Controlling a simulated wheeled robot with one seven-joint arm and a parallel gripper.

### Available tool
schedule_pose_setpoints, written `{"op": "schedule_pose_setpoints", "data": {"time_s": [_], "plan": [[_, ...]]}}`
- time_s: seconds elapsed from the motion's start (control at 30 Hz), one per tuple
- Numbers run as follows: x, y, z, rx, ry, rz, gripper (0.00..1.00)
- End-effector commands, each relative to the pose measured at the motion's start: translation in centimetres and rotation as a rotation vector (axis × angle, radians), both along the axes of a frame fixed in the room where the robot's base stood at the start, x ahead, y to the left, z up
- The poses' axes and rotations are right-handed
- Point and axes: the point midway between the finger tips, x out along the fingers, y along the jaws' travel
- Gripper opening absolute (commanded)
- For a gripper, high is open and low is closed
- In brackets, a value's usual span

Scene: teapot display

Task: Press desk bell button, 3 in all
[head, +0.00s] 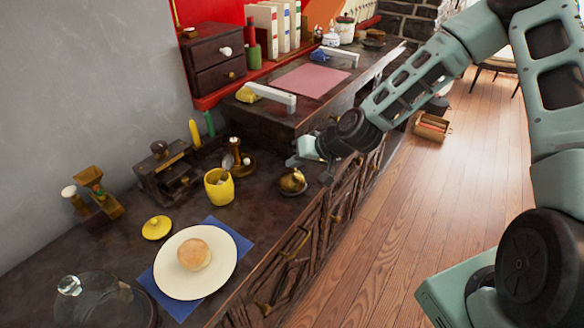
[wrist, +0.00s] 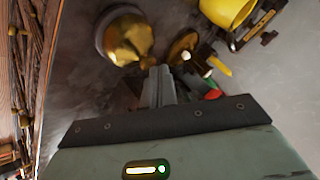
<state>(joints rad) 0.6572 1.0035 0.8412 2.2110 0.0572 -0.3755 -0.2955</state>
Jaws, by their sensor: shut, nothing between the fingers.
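The desk bell (head: 292,182) is a small golden dome near the front edge of the dark counter in the head view. In the wrist view the bell (wrist: 128,42) shows as a shiny golden dome on a greyish round base, just beyond my fingertips and left of them. My gripper (head: 300,161) is above the bell and a little behind it in the head view, apart from it. My gripper also shows in the wrist view (wrist: 160,72), its two fingers together and empty. I cannot make out whether the bell's button is pressed.
A yellow pot (head: 218,188) and a brass candle holder (head: 238,158) stand left of the bell. A small dark drawer box (head: 168,172) is behind the pot. A plate (head: 220,266) with a bun lies at the front, near a glass dome (head: 95,300). The counter's front edge is close to the bell.

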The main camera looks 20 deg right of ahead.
Motion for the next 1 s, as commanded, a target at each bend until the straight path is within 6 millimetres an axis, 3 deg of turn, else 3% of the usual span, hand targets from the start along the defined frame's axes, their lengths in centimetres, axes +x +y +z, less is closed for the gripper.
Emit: {"op": "schedule_pose_setpoints", "data": {"time_s": [0.53,1.0], "plan": [[0.0,0.0,-0.3,0.0,0.002,0.0,0.0],[-0.1,0.0,1.8,0.0,0.001,0.0,0.0]]}}
